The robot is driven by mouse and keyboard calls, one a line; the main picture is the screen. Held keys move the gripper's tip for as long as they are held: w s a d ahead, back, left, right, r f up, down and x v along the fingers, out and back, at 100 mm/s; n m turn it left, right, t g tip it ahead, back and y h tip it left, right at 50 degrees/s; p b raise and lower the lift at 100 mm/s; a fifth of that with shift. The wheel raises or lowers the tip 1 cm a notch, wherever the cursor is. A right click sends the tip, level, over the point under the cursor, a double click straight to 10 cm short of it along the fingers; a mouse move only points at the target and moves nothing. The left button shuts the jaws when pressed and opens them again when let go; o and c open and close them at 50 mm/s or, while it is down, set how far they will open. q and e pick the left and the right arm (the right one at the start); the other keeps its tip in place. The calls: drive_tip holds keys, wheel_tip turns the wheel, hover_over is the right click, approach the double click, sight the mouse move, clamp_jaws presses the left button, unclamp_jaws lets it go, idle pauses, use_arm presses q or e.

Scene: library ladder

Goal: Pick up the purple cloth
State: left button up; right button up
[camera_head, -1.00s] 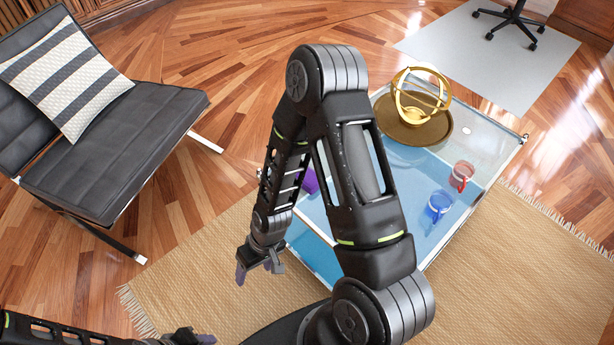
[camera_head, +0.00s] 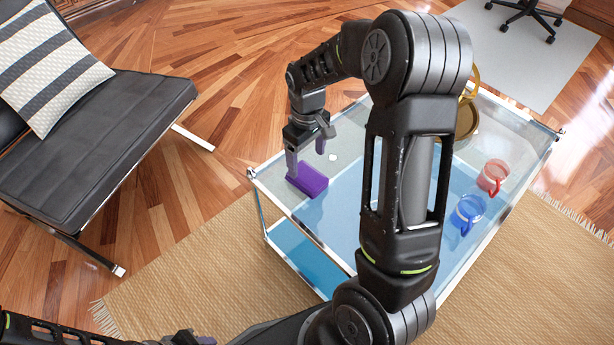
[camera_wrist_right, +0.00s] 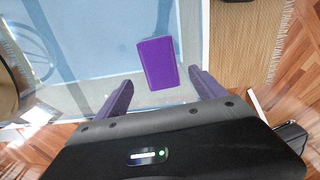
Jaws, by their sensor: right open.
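The purple cloth (camera_head: 310,180) is a flat folded rectangle lying on the glass-topped table (camera_head: 345,205), near its left corner. My right gripper (camera_head: 306,156) is open and empty above the cloth, fingers pointing down. In the right wrist view the cloth (camera_wrist_right: 157,62) lies ahead of the two spread fingers (camera_wrist_right: 162,90), between their lines and apart from them. My left gripper (camera_head: 190,339) shows only partly at the bottom edge, away from the table; its jaws are unclear.
A red mug (camera_head: 493,176) and a blue mug (camera_head: 467,212) stand at the table's right. A golden ornament (camera_head: 469,82) on a round brown tray (camera_head: 466,122) is partly hidden behind my right arm. A black chair (camera_head: 110,150) stands left, with clear wooden floor between.

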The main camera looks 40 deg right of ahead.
sight(307, 174)
drive_tip(key=shift+f, duration=0.95)
drive_tip(key=shift+f+b, duration=1)
drive_tip(key=shift+f, duration=1.65)
drive_tip(key=shift+c, duration=0.4)
drive_tip(key=c, duration=1.4)
